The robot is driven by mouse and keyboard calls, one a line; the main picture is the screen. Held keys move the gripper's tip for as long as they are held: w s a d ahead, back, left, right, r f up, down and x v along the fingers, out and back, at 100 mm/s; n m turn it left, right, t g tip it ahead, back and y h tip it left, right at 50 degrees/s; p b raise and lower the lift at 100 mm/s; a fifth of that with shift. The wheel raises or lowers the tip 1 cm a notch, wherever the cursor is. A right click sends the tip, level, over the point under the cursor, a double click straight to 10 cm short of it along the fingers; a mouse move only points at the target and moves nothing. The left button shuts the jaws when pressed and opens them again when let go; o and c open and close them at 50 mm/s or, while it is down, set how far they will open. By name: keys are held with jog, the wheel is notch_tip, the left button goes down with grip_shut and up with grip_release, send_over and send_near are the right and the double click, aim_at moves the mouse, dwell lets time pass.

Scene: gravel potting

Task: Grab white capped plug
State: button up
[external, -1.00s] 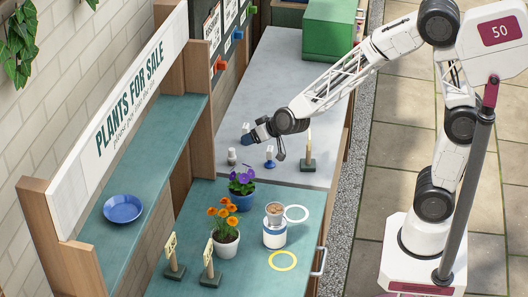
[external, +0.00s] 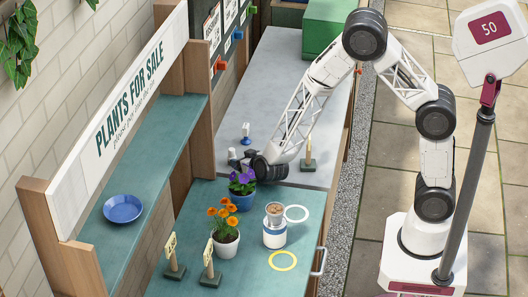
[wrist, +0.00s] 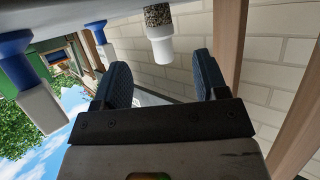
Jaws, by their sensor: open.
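A white-capped plug with a speckled grey body (wrist: 158,16) stands on the grey bench. In the wrist view its white cap (wrist: 161,50) hangs downward, as that picture is upside down. In the external view the plug (external: 232,153) is just left of my gripper (external: 242,162). My gripper is open, its two dark blue fingers (wrist: 162,80) on either side of the line to the plug. The plug appears just ahead of the fingertips; I cannot tell whether they touch. Two blue plugs with whitish ends (wrist: 15,50) (wrist: 97,33) show at the left in the wrist view.
A blue-based plug (external: 246,130) stands behind my gripper. A purple-flowered blue pot (external: 243,200) is close in front of it. A stand with a tag (external: 308,163) is to the right. The wooden shelf post (external: 197,130) rises at the left.

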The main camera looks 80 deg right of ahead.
aim_at(234, 157)
dwell(0.4)
jog(key=shift+x, duration=1.25)
jog(key=shift+x, duration=2.65)
jog(key=shift+c, duration=0.5)
jog(key=shift+a, duration=0.1)
jog(key=c, duration=0.9)
jog(key=shift+r, duration=0.15)
jog(key=shift+r, duration=4.85)
